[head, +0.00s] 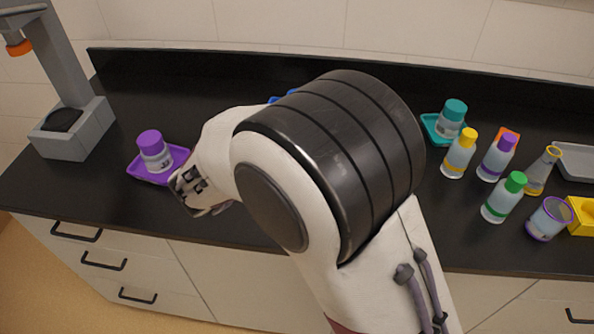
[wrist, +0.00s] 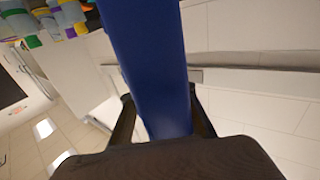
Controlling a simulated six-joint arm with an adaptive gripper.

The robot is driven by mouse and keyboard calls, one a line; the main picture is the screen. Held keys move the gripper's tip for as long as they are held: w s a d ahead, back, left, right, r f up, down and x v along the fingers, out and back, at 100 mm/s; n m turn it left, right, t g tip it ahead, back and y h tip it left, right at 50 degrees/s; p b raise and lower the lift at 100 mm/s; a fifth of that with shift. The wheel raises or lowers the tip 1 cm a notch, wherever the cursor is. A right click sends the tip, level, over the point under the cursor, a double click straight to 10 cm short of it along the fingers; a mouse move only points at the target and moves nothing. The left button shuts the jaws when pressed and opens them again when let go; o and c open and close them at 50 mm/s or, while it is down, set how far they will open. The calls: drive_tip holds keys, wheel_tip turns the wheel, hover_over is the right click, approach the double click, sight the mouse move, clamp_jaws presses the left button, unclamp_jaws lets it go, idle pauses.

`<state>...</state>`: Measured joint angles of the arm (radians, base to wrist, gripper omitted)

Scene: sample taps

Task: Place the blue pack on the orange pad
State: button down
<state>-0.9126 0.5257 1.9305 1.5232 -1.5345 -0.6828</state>
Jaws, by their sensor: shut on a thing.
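The blue pack (wrist: 150,60) fills the middle of the wrist view as a long, flat-sided blue shape. My gripper (wrist: 162,108) is shut on it, with a dark finger on each side. In the head view my arm hides the gripper. A small blue edge (head: 284,96) shows behind my arm there; I cannot tell whether it is the pack or another thing. An orange patch (head: 509,133) shows behind a purple-capped bottle (head: 496,158) at the right of the counter. It may be the orange pad, mostly hidden.
A purple-capped jar stands on a purple tray (head: 180,154) at left, close to my arm. A grey stand (head: 72,130) is at far left. A black ledge (head: 180,62) runs behind.

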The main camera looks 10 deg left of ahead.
drive_tip(key=shift+f, duration=2.95)
drive_tip(key=shift+f, duration=2.05)
drive_tip(key=c, duration=1.6)
unclamp_jaws()
drive_tip(key=shift+r, duration=0.2)
drive_tip(key=shift+v, duration=6)
drive_tip(key=shift+w, duration=0.1)
